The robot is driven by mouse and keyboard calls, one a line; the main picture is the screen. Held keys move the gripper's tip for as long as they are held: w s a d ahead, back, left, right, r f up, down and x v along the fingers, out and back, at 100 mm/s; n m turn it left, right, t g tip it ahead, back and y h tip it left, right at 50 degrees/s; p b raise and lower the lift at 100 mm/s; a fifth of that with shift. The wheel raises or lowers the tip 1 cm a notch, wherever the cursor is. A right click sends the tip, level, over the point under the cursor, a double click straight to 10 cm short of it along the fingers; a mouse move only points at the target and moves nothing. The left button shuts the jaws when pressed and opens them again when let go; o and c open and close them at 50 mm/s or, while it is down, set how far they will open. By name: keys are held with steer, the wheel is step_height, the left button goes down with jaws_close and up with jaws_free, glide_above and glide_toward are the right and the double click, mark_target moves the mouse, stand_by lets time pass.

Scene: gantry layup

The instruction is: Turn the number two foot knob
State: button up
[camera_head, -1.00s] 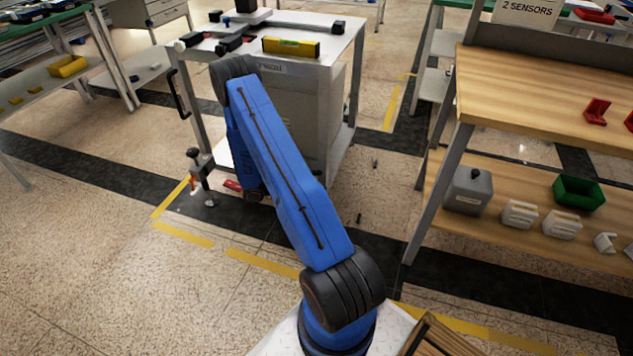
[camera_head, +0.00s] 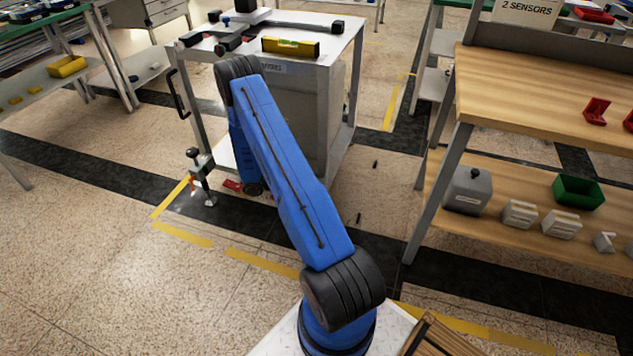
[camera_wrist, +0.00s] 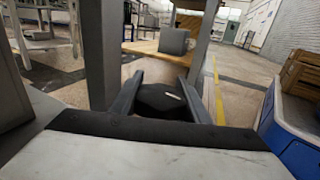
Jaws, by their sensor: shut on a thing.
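A round black knob (camera_wrist: 160,98) with a white mark lies between the two fingers of my gripper (camera_wrist: 160,78) in the wrist view. The fingers press it from both sides, so the gripper is shut on it. No number on the knob can be read. In the head view my blue arm hides the gripper and this knob at the front of the white cart (camera_head: 345,50). Another foot (camera_head: 207,182) with a black knob (camera_head: 192,153) shows at the cart's front left leg. A yellow spirit level (camera_head: 290,47) lies on the cart top.
A wooden bench (camera_head: 540,95) with a lower shelf stands to the right, holding a grey block (camera_head: 468,190) and a green bin (camera_head: 578,191). A red piece (camera_head: 232,185) lies by the cart's foot. Small dark bits lie on the floor. The front-left floor is clear.

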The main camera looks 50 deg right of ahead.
steer(key=shift+s+a+m+g+y, duration=0.1)
steer(key=shift+a+m+g+y, duration=0.1)
steer(key=shift+m+g+y, duration=0.6)
steer(key=shift+s+a+m+g+y, duration=0.15)
steer(key=shift+m+g+y, duration=0.35)
steer(key=shift+y, duration=0.55)
steer(key=shift+s+a+m+g+y, duration=0.1)
steer(key=shift+a+m+g+y, duration=0.1)
steer(key=shift+m+g+y, duration=0.5)
steer(key=shift+y, duration=0.35)
steer(key=o, duration=1)
steer(key=shift+o, duration=0.2)
steer(key=shift+w+a, duration=0.1)
steer(key=shift+w, duration=0.05)
steer(key=v, duration=1.7)
steer(key=shift+r, duration=0.25)
steer(key=shift+w, duration=0.1)
